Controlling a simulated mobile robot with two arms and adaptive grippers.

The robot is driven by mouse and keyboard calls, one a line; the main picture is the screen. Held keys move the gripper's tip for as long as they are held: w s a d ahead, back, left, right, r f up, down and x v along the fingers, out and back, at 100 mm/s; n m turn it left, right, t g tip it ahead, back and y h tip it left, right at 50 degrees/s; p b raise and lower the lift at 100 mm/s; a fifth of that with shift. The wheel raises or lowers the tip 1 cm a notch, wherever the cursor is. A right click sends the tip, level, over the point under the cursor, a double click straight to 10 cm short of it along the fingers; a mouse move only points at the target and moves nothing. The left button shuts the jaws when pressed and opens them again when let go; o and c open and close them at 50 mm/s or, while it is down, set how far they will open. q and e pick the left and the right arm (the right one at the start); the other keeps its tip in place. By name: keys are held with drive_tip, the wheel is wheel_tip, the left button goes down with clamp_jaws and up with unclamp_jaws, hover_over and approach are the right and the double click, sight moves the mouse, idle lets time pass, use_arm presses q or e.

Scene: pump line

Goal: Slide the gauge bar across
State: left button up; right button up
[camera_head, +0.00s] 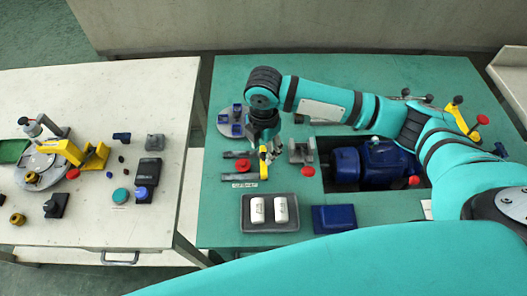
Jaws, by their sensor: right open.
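My right arm reaches over the green table (400,75) from the right, and its gripper (268,152) points down, open, at the right end of a small slide fixture. The fixture has two dark parallel strips (237,154) with a red knob (243,165) between them. A small upright yellow piece (263,165) stands at the gripper's fingertips. It may be the gauge bar, but I cannot tell for sure, nor whether the fingers touch it. My left gripper is not in view.
A dark tray (247,224) with two white cylinders (280,209) and a blue box (333,219) lie nearer. A blue pump (372,165) sits in a recess to the right. A grey block (301,151) is close right of the gripper. A white table (130,85) with parts stands left.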

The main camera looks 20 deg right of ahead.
sight(264, 154)
drive_tip(key=shift+f, duration=1.65)
clamp_jaws()
